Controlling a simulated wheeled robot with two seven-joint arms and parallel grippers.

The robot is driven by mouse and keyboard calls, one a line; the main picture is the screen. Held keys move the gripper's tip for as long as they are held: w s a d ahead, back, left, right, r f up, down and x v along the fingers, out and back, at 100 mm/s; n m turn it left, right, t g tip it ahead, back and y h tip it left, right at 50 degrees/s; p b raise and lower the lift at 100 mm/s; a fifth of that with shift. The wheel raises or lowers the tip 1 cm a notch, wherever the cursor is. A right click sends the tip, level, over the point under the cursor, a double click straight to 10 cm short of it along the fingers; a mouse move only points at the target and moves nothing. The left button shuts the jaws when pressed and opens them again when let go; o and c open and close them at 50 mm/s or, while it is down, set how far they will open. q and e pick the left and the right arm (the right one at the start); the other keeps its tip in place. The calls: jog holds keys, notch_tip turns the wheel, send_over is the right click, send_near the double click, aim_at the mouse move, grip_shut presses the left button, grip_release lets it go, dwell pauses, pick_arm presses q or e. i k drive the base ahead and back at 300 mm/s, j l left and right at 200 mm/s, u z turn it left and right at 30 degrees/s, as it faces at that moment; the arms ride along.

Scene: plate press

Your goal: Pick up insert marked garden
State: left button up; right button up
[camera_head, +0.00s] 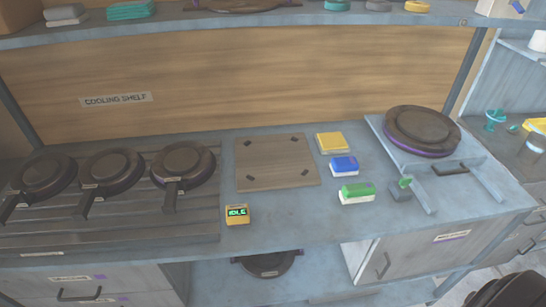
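I cannot read a garden mark on anything in view. Three small blocks lie in a slanting row on the grey counter: a yellow one (332,142), a blue one with a white side (344,166), and a green one with a white side (356,193). Three dark round pans or plates with handles lie on the slatted rack at the left: one at the far left (45,174), one in the middle (112,170), and one at the right (184,164). Their small labels are too blurred to read. Neither of my grippers shows.
A brown board (276,163) with dark corner pieces lies mid-counter. A yellow box reading IDLE (237,214) sits at the front edge. A press with a dark round plate (422,130) stands at the right. A shelf (300,17) spans above.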

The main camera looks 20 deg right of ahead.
aim_at(179, 167)
jog(key=i+j+z, duration=0.1)
jog(key=j+z, duration=0.95)
jog(key=j, duration=0.2)
